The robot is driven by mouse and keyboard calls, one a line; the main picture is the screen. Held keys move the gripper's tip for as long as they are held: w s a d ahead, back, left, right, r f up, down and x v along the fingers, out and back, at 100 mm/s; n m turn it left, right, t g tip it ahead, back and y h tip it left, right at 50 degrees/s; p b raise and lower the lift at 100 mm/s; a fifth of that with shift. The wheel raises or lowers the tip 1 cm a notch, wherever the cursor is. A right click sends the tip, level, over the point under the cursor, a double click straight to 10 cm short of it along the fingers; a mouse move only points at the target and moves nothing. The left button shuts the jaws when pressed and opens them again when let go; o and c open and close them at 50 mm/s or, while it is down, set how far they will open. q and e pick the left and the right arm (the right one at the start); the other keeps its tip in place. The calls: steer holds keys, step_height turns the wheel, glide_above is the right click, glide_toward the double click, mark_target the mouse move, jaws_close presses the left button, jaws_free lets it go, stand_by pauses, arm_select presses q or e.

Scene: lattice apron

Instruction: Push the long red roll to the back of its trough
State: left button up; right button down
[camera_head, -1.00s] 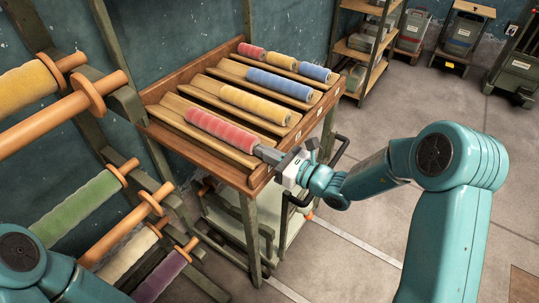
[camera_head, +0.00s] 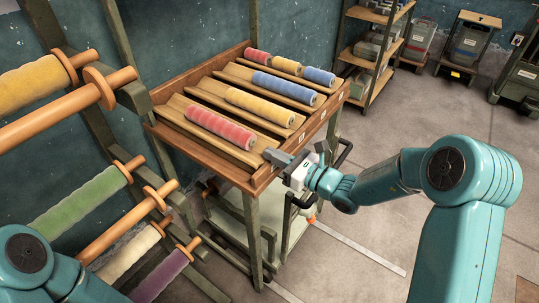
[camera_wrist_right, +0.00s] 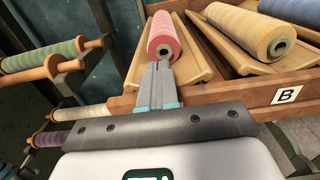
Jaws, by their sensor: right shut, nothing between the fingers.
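The long red roll (camera_head: 220,128) lies lengthwise in the front-left trough (camera_head: 178,118) of the tilted wooden rack. My right gripper (camera_head: 270,154) is shut and empty at the trough's front end, just short of the roll. In the right wrist view the closed fingertips (camera_wrist_right: 156,68) point at the roll's hollow near end (camera_wrist_right: 163,50), seemingly with a small gap. My left gripper is out of view.
A long yellow roll (camera_head: 259,106) lies in the neighbouring trough, with blue and short rolls beyond. A rack of coloured rolls on wooden bars (camera_head: 85,203) stands at the left. The rack's front rim (camera_head: 292,158) is beside my right gripper. Open floor lies right.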

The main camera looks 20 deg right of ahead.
steer(key=b+v, duration=0.1)
steer(key=v, duration=0.9)
steer(key=shift+w+d, duration=0.1)
